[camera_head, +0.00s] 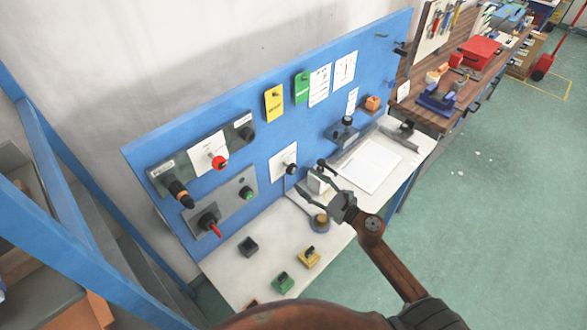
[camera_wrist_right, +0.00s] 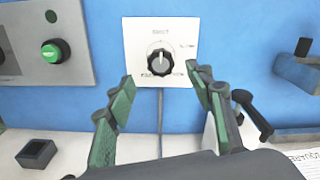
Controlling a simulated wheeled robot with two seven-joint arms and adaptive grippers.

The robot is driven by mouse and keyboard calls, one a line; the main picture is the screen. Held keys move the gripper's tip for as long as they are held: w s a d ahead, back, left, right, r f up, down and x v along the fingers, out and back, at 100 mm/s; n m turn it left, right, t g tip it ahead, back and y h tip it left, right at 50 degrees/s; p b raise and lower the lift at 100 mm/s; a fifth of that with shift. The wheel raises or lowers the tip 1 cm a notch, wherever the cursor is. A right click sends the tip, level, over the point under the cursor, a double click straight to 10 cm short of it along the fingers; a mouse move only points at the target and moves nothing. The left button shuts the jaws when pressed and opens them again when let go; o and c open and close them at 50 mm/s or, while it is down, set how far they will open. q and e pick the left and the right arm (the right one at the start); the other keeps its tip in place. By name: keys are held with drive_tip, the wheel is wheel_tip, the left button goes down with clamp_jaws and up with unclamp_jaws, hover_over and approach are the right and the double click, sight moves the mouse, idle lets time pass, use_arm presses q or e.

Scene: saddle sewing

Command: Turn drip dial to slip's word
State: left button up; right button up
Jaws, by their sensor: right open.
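The dial, a black round knob on a white square plate (camera_head: 281,159), is on the blue upright panel. My right gripper (camera_head: 312,181) is open and empty in front of the panel. In the wrist view the gripper's fingers (camera_wrist_right: 165,82) stand apart, left and right below the plate, not visibly touching the knob. Which paper is the slip I cannot tell; a white sheet (camera_head: 368,165) lies on the bench. My left gripper is not in view.
The blue panel (camera_head: 240,100) also carries a red knob (camera_head: 219,162), a red-handled switch (camera_head: 209,222), a green button (camera_wrist_right: 53,52), and yellow and green cards (camera_head: 274,103). Small coloured blocks (camera_head: 283,282) sit on the white bench (camera_head: 225,270). A wooden workbench (camera_head: 430,110) stands beyond.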

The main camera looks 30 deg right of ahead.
sight(294, 171)
drive_tip(key=p+x, duration=0.1)
drive_tip(key=x, duration=0.4)
drive_tip(key=shift+w+r, duration=0.1)
drive_tip(key=shift+w, duration=0.1)
drive_tip(key=shift+w+a, duration=0.25)
drive_tip(key=shift+w, duration=0.25)
drive_tip(key=c, duration=1.2)
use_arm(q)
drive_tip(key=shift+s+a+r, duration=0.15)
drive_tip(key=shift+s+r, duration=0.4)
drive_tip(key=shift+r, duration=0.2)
